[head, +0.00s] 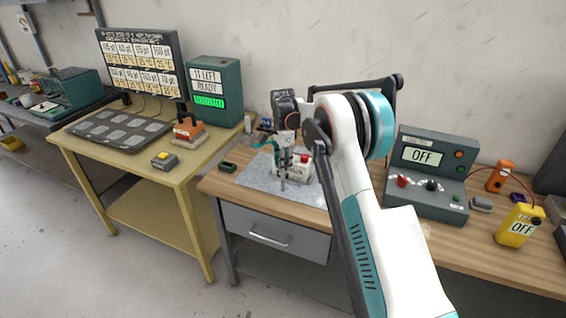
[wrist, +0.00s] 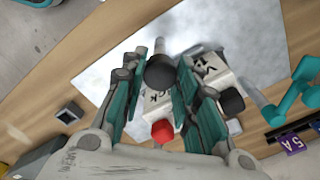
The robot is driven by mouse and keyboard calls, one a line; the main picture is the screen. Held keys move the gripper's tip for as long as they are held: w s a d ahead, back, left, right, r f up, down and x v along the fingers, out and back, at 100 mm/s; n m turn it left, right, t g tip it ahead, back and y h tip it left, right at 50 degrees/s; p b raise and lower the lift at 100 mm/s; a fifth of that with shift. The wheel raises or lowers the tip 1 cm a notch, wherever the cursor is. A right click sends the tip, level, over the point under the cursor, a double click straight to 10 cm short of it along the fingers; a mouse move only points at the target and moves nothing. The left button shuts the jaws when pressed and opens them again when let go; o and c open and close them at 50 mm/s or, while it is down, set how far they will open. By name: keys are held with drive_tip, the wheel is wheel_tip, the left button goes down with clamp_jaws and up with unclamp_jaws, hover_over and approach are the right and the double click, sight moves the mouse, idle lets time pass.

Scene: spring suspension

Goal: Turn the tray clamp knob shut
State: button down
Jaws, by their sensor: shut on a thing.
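My gripper (head: 283,170) points down over the grey mat on the wooden bench in the head view. In the wrist view my gripper (wrist: 160,78) has its teal fingers on either side of a dark round knob (wrist: 160,71), shut on it. A pale post shows just beyond this knob. I take it for the tray clamp knob; its label and how far it is turned cannot be read. A white block with a red button (wrist: 162,130) sits below it, and its red button (head: 304,157) shows in the head view. Another white block (wrist: 212,68) with a black knob (wrist: 232,101) stands to the right.
The grey mat (head: 255,180) lies on the bench. A small green tray (head: 228,167) is at its left. A yellow table (head: 75,146) is at the left.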

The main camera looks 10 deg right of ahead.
drive_tip(key=c, duration=1.2)
unclamp_jaws()
wheel_tip(320, 180, up, 12)
